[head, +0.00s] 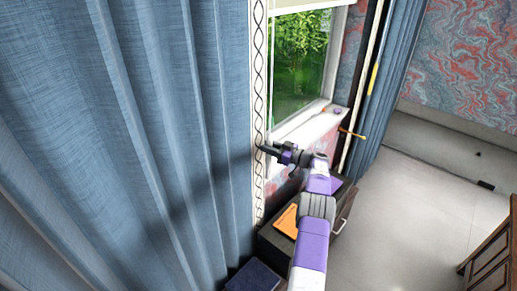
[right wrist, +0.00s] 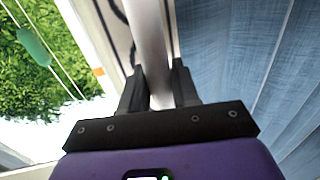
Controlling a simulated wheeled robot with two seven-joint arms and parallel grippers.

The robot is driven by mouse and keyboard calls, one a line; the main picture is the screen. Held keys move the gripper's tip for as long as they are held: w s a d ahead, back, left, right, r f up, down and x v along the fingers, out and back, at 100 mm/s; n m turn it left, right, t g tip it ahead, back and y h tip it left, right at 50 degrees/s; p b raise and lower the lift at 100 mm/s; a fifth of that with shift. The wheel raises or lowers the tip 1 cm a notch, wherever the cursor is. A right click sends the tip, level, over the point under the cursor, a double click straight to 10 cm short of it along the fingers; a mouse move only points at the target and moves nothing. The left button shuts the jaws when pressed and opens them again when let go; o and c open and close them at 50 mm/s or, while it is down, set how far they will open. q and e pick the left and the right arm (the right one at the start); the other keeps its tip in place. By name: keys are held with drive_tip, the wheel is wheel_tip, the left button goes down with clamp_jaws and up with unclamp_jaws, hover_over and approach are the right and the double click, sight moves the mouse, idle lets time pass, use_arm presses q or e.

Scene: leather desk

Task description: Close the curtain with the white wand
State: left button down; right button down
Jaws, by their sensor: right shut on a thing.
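The blue curtain (head: 160,120) hangs in tall folds over the left half of the head view. Its right edge carries a pale trim (head: 259,90) with a dark looped pattern, beside the window glass (head: 298,60). My right gripper (head: 266,149) is at this edge, about level with the window sill. In the right wrist view the white wand (right wrist: 150,45) runs between its two dark fingers, and they are shut on it. The blue curtain (right wrist: 225,50) fills the right of that view. My left gripper is not in view.
A second blue curtain (head: 397,60) hangs right of the window. Small objects lie on the white sill (head: 308,125). Below stands a dark cabinet (head: 280,240) with an orange item (head: 286,221) on it. A dark blue book (head: 252,277) lies at the bottom. The floor (head: 400,220) at right is open.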

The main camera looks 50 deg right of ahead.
drive_tip(key=shift+d+r, duration=0.15)
drive_tip(key=shift+r, duration=0.05)
drive_tip(key=c, duration=1)
unclamp_jaws()
drive_tip(key=shift+w+f, duration=0.1)
drive_tip(key=shift+o, duration=0.2)
drive_tip(key=s+d+b, duration=0.1)
drive_tip(key=s, duration=0.6)
drive_tip(key=shift+s, duration=0.25)
